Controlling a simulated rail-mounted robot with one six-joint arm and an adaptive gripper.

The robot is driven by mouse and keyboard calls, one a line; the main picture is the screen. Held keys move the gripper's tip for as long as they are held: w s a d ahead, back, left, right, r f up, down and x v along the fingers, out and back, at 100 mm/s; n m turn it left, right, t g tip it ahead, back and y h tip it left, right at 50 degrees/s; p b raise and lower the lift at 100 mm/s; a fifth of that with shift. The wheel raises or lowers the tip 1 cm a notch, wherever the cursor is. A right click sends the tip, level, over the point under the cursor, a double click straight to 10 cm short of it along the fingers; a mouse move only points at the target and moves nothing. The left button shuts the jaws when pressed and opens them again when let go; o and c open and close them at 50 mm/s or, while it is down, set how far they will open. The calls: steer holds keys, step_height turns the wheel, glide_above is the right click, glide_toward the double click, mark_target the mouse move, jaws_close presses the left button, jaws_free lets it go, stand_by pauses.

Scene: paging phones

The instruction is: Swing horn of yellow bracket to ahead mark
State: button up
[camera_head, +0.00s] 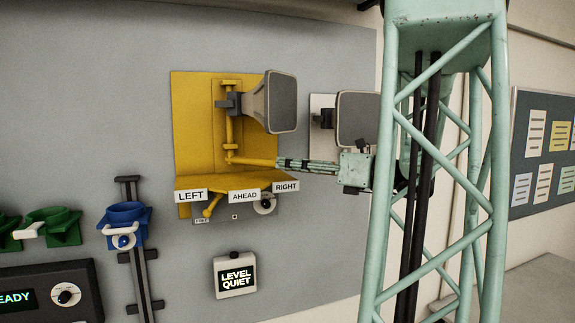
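The yellow bracket (195,115) is fixed to the grey wall panel, with a yellow shelf at its foot. Its horn (272,102) is grey with a dark mouth and sits on a yellow upright post, facing right. A yellow lever (252,161) runs from the post's foot to the right, above the RIGHT label (286,186). The AHEAD label (244,196) is at the middle of the shelf's front edge, and the LEFT label (191,196) is at its left. My gripper (281,163) reaches in from the right and meets the lever's outer end. Whether its fingers grip the lever is unclear.
A second grey horn (357,117) on a pale plate is close above my gripper. Below the shelf are a round knob (265,204) and a LEVEL QUIET display (235,276). A blue holder (125,222) on a dark rail and green holders (52,227) are left.

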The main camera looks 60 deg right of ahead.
steer(key=shift+w, duration=0.55)
steer(key=shift+c, duration=0.7)
jaws_close()
steer(key=shift+a, duration=0.1)
steer(key=shift+a, duration=0.15)
